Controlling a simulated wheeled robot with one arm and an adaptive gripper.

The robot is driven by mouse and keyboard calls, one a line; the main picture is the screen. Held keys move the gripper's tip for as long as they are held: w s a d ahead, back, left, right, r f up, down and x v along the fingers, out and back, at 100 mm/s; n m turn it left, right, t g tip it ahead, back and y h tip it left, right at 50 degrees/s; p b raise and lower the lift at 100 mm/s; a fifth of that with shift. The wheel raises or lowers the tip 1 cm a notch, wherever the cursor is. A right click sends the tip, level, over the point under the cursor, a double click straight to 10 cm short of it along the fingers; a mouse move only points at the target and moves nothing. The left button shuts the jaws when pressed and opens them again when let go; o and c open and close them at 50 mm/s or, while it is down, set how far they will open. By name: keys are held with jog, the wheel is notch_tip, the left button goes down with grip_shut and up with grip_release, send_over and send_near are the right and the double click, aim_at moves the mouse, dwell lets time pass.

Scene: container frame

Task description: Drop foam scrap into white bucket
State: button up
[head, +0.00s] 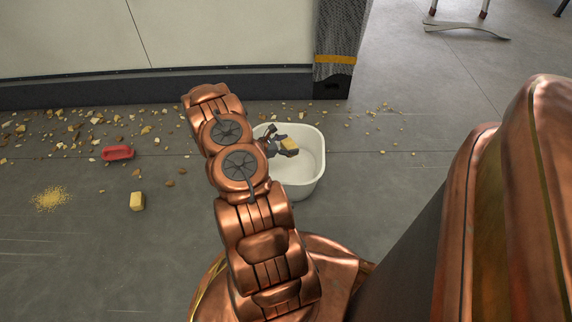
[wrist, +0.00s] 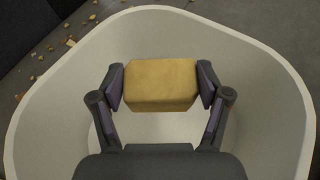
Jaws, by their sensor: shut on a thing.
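My gripper (head: 284,146) is shut on a yellow foam scrap (head: 289,144). In the wrist view, the block-shaped foam scrap (wrist: 160,84) sits between the two fingers of my gripper (wrist: 160,88), with a finger pad against each side. The white bucket (head: 313,174) stands on the floor, partly hidden behind my arm. In the wrist view, the bucket's rim (wrist: 262,48) surrounds the gripper and foam on the sides I can see. The foam is over the bucket's opening. I cannot tell its exact height relative to the rim.
Another yellow block (head: 137,201) lies on the floor at left, near a pile of yellow crumbs (head: 49,199). A red object (head: 117,153) lies behind it. Small scraps litter the floor along the wall base (head: 150,88). A wrapped post (head: 340,45) stands behind the bucket. The floor at right is mostly clear.

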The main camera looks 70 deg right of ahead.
jog(key=o, duration=0.7)
jog(key=v, duration=1.2)
